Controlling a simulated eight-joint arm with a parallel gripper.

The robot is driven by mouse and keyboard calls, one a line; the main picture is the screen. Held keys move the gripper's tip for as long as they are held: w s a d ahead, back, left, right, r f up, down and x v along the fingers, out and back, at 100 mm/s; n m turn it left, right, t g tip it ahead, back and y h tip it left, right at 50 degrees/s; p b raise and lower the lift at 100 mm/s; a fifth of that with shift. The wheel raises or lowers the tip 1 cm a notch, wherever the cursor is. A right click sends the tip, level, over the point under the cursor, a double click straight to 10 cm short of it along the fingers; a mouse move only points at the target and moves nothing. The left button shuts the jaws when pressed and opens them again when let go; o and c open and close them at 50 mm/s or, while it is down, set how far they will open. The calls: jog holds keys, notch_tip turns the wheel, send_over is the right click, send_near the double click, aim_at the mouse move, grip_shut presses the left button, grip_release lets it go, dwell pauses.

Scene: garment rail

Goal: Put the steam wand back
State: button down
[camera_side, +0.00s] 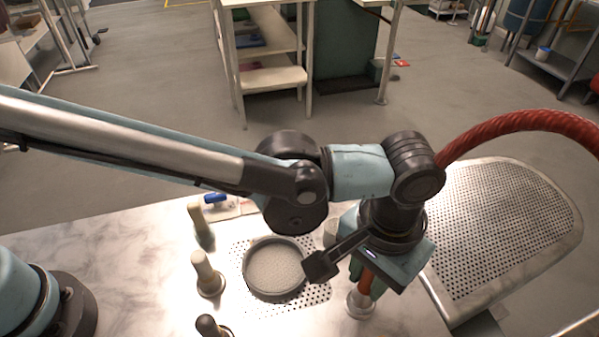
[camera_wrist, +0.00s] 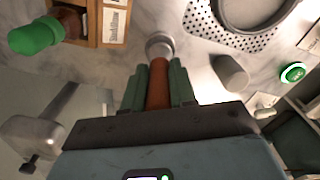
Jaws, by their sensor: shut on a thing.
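The steam wand (camera_wrist: 158,85) shows as a red-brown shaft between the green fingers of my gripper (camera_wrist: 158,70) in the wrist view. My gripper, also in the side view (camera_side: 370,284), is shut on it and points down at the table. A round silver metal piece (camera_wrist: 160,44) lies at the shaft's far end; it also shows in the side view (camera_side: 360,306) at table height. I cannot tell whether this piece is the wand's head or a holder around its end. A thick red hose (camera_side: 520,124) arcs from behind my wrist to the right.
A round grey dish (camera_side: 273,268) sits on a perforated plate (camera_side: 250,310) left of my gripper. Several upright pegs (camera_side: 208,277) stand further left. A perforated metal board (camera_side: 505,225) is at the right. A wooden box (camera_wrist: 93,22) and a green-capped object (camera_wrist: 37,38) show in the wrist view.

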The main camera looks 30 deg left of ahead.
jog(key=shift+f, duration=0.85)
dwell(0.5)
jog(key=c, duration=0.5)
grip_release()
dwell(0.4)
jog(key=shift+r, duration=3.75)
